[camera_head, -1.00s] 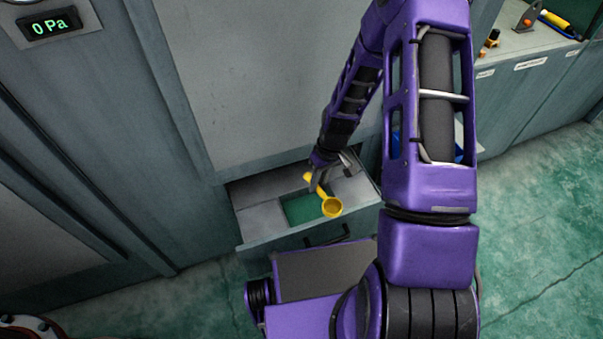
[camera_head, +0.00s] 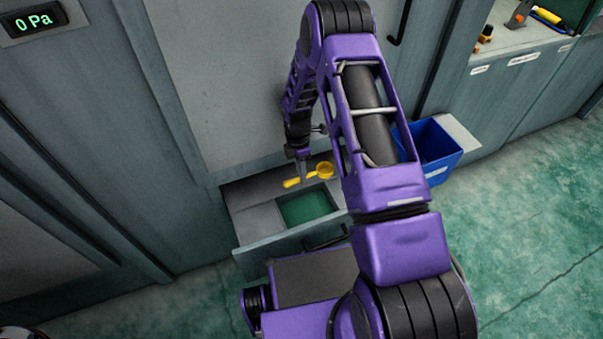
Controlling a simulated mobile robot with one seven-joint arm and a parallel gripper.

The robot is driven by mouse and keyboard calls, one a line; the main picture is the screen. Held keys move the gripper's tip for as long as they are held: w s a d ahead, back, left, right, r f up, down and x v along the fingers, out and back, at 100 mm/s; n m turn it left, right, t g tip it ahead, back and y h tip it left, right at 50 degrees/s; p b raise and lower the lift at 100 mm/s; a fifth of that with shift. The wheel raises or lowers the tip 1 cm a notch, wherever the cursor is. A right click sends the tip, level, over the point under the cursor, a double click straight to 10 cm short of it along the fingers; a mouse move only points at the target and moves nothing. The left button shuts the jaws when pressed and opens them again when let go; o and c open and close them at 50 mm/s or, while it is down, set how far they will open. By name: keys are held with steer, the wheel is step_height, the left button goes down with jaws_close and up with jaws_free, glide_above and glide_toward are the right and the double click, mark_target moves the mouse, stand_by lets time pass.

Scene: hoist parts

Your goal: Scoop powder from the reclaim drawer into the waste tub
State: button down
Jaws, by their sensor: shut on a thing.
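My gripper (camera_head: 303,178) is shut on a yellow scoop (camera_head: 324,170) by its handle. The scoop is held above the open drawer (camera_head: 258,247), with its bowl to the right of the fingers and the handle end to the left. Whether powder is in the bowl is too small to tell. The drawer has grey surfaces around a green square area (camera_head: 305,206) in its middle. A blue tub (camera_head: 438,170) stands to the right of the drawer, partly hidden behind my arm; its inside is only partly visible.
The grey-green cabinet wall (camera_head: 240,80) rises behind the drawer. A counter (camera_head: 505,45) with tools is at the upper right. The green floor at the right is clear.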

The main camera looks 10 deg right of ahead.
steer(key=shift+y, duration=0.7)
steer(key=shift+w+d+f+b+x, duration=0.25)
steer(key=shift+w+b+x, duration=0.7)
steer(key=shift+x, duration=2.4)
steer(key=shift+w+d+f+b+x, duration=0.1)
steer(key=shift+w+d+b+x, duration=0.25)
steer(key=shift+b+x, duration=2.05)
steer(key=shift+w+d+f+b+x, duration=0.15)
steer(key=shift+w+d+x, duration=0.35)
steer(key=shift+x, duration=3.75)
steer(key=shift+w+a, duration=0.15)
steer(key=shift+r, duration=0.15)
steer(key=s+p+v, duration=0.2)
steer(key=p+v, duration=0.3)
steer(key=v, duration=0.4)
steer(key=shift+a+r, duration=0.35)
steer(key=shift+r, duration=0.25)
steer(key=shift+w, duration=0.15)
